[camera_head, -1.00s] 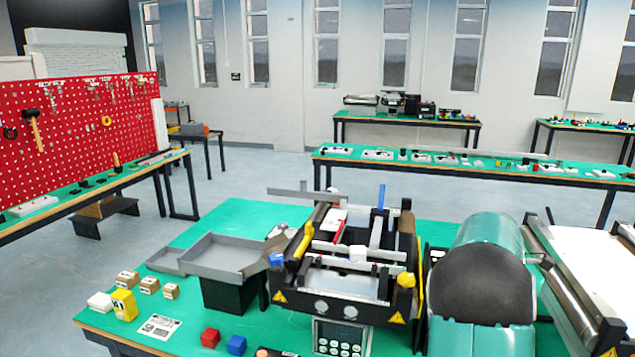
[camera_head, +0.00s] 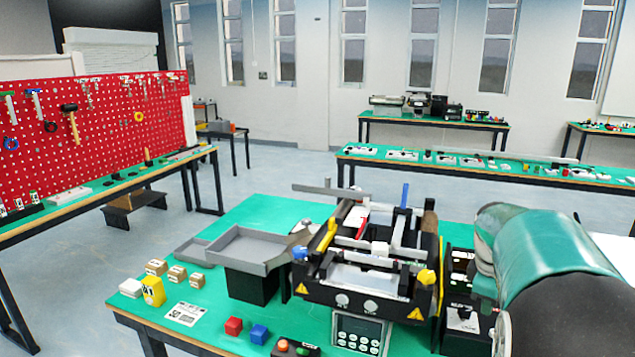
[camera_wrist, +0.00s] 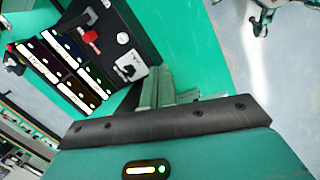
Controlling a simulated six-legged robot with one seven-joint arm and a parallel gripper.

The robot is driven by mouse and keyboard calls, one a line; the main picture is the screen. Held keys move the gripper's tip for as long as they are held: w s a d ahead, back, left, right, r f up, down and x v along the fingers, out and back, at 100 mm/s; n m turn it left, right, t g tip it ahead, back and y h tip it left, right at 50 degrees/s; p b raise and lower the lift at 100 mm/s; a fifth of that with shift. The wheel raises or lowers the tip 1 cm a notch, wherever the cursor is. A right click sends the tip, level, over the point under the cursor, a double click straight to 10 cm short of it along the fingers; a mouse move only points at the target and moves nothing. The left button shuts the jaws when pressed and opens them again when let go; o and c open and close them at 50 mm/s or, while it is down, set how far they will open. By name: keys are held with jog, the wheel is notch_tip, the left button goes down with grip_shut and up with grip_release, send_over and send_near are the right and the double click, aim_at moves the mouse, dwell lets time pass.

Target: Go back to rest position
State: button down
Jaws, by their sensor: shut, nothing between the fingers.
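My gripper (camera_wrist: 158,88) shows in the wrist view with its fingers together and nothing between them. It hangs over the green table top, beside a black panel (camera_wrist: 85,45) with coloured slots and a red part. In the head view, my green and black arm fills the right side, and the gripper's fingers cannot be made out. The mini conveyor machine (camera_head: 345,273) stands on the green table, left of my arm. Its keypad box (camera_head: 358,334) is at its front.
A grey tray (camera_head: 240,250) stands on a black block left of the conveyor. A red pegboard (camera_head: 95,130) is at left. Other tables stand behind; open floor lies between.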

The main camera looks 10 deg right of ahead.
jog(key=s+a+m+t, duration=0.1)
jog(key=s+a, duration=0.4)
jog(key=a, duration=0.5)
jog(key=s+a+r+m+t+y, duration=0.1)
jog(key=s+a+m, duration=0.3)
jog(key=a, duration=0.6)
jog(key=s+a+r+m+t+y, duration=0.1)
jog(key=s+a+m+t, duration=0.1)
jog(key=s+a, duration=0.4)
jog(key=a, duration=0.4)
jog(key=shift+s+a+m+t, duration=0.25)
jog(key=shift+s+m+t, duration=0.1)
jog(key=shift+m+t, duration=0.05)
